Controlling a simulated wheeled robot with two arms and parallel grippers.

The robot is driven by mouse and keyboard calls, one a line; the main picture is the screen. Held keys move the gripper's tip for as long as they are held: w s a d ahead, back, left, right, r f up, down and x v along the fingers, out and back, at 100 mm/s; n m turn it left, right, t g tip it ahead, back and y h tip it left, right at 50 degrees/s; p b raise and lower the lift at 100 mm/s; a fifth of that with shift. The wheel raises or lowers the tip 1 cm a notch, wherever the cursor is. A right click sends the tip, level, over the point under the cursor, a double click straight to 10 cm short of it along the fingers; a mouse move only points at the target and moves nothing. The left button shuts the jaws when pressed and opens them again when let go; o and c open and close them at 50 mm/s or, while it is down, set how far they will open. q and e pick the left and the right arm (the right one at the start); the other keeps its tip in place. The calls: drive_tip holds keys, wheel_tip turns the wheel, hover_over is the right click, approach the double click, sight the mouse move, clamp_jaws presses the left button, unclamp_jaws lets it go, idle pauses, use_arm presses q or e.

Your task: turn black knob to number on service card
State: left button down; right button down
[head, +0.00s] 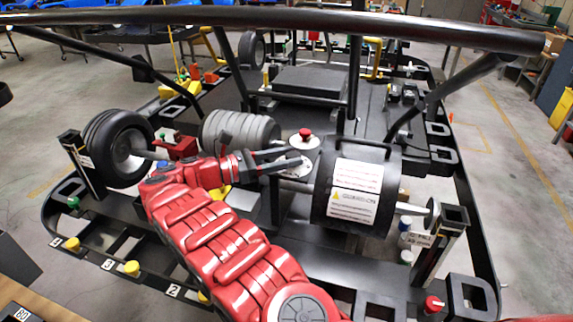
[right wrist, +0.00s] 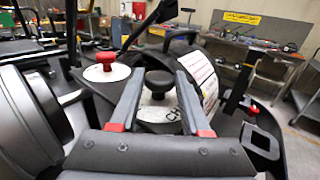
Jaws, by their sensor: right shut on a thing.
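The black knob (right wrist: 159,83) stands on a round white dial plate (right wrist: 150,112) in the right wrist view. My right gripper (right wrist: 158,76) has one finger on each side of the knob and is shut on it. In the head view my right gripper (head: 295,158) reaches over the dial plate from the left, and the knob is mostly hidden by the fingers. The dial's numbers are too small to read. A small dark card with white marks (head: 20,314) is cut off at the lower left; I cannot tell whether it is the service card. My left gripper is out of view.
A red knob (head: 305,134) on a white plate sits just behind the dial. A black drum with white labels (head: 369,186) stands close on the right. A grey ribbed roller (head: 240,131) and a tyre (head: 118,148) are left. A black bar (head: 260,16) crosses above.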

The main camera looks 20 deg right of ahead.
drive_tip(key=shift+f, duration=0.1)
idle(0.3)
drive_tip(key=shift+c, duration=2.1)
unclamp_jaws()
drive_tip(key=shift+b, duration=0.3)
